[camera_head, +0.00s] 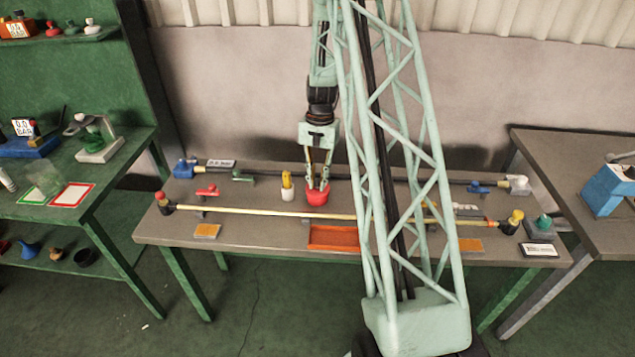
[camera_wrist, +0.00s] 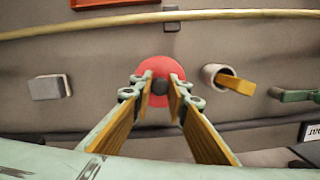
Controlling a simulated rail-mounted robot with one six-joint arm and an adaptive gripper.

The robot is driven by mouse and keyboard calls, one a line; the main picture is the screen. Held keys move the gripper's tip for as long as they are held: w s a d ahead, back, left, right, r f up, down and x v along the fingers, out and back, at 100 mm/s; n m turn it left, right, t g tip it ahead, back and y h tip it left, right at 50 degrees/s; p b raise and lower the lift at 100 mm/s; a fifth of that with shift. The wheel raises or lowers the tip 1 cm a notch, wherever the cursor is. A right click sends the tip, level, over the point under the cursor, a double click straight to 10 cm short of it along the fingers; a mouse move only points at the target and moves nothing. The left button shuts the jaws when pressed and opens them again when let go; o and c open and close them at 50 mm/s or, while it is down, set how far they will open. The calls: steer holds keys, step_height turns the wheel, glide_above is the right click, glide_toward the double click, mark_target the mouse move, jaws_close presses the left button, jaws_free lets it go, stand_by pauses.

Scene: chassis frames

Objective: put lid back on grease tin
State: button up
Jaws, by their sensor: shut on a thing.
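A round red thing (camera_head: 317,198) stands on the middle of the workbench, just below my gripper (camera_head: 319,186). In the wrist view it is a red disc (camera_wrist: 163,69) with a dark knob (camera_wrist: 160,86) in its middle, which looks like the grease tin's lid seen from above. My gripper (camera_wrist: 160,90) points down with its fingertips on both sides of the knob, shut on it. The tin's body and the lid cannot be told apart clearly, and the fingers hide part of the top. I cannot tell whether the lid sits flush.
A white cup (camera_head: 288,194) with a yellow-handled tool stands close to the left of the red thing. A long pale rod (camera_head: 270,212) runs along the bench in front, and a dark rod behind. An orange tray (camera_head: 334,238) lies at the front edge.

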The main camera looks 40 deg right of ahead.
steer(key=o, duration=0.9)
steer(key=shift+o, duration=0.6)
steer(key=o, duration=0.4)
steer(key=shift+r, duration=0.15)
steer(key=shift+r+p, duration=1.5)
steer(key=shift+r, duration=1.85)
steer(key=shift+c, duration=0.4)
